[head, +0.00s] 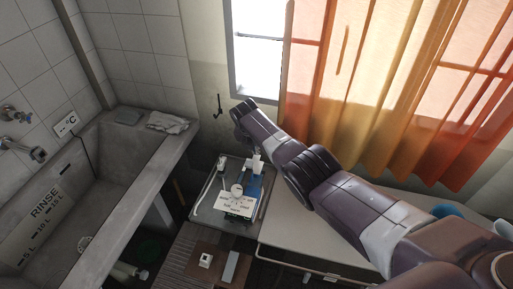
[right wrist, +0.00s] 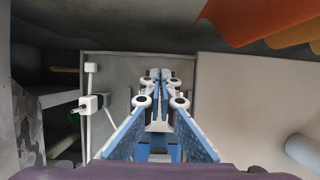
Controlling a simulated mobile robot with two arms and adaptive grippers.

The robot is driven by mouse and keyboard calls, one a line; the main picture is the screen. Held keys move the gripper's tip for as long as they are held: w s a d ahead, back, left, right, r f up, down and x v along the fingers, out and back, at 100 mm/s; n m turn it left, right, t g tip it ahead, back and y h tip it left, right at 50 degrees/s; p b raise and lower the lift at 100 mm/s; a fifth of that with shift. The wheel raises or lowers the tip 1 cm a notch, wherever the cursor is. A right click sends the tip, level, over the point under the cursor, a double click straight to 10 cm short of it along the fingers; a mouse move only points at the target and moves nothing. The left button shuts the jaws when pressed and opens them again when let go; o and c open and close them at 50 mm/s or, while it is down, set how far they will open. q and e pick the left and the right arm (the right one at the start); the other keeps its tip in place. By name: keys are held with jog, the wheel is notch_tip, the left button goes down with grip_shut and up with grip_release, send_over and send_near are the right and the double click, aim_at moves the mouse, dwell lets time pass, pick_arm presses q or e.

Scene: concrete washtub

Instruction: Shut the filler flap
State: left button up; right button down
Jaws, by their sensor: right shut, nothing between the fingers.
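My right arm comes in from the right in the head view. Its gripper (head: 256,172) is low over the grey tray (head: 205,212), at the right side of a white lettered card (head: 236,202). In the right wrist view the fingers of the right gripper (right wrist: 160,76) are together, shut with nothing between them. I cannot make out the filler flap in either view; the gripper covers the middle of the wrist view. My left gripper is not in view.
A white plug (right wrist: 94,102) and cord lie left of the fingers. The concrete washtub (head: 130,190) stands to the left. A pale table (head: 310,235) lies to the right, and orange curtains (head: 375,80) hang behind. A brown striped surface (head: 190,262) is in front.

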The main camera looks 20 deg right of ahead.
aim_at(256, 157)
notch_tip(256, 157, up, 3)
jog(key=shift+d+p, duration=0.1)
jog(key=shift+p, duration=1.05)
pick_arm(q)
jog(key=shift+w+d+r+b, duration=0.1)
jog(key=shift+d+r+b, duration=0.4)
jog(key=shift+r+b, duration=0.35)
pick_arm(e)
notch_tip(256, 157, up, 9)
jog(key=w+d, duration=0.1)
jog(key=w, duration=0.1)
jog(key=shift+w+d, duration=0.2)
jog(key=shift+d, duration=0.15)
